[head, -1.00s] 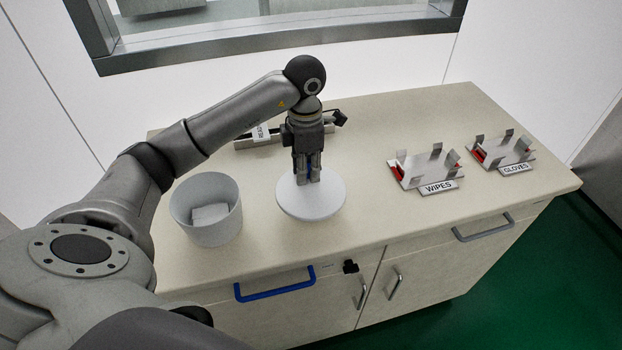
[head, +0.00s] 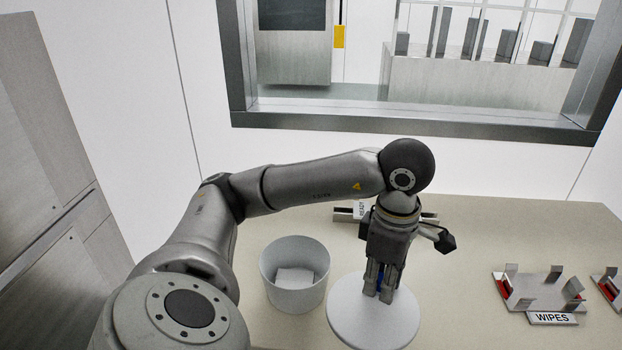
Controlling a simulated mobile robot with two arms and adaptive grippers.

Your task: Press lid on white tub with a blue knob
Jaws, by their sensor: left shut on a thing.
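The white tub (head: 294,297) stands open on the counter, with a pale block-like thing (head: 295,278) inside it. The round white lid (head: 345,318) is to the right of the tub, apart from it. My left gripper (head: 379,289) points down over the middle of the lid, shut on its blue knob (head: 380,283), which is mostly hidden between the fingers. I cannot tell whether the lid rests on the counter or hangs just above it. My right gripper is not in view.
A metal holder labelled WIPES (head: 540,291) stands at the right, with another holder (head: 608,284) cut off at the edge. A small rack with a READY label (head: 361,210) lies behind my gripper. The counter (head: 470,240) is clear between lid and holders.

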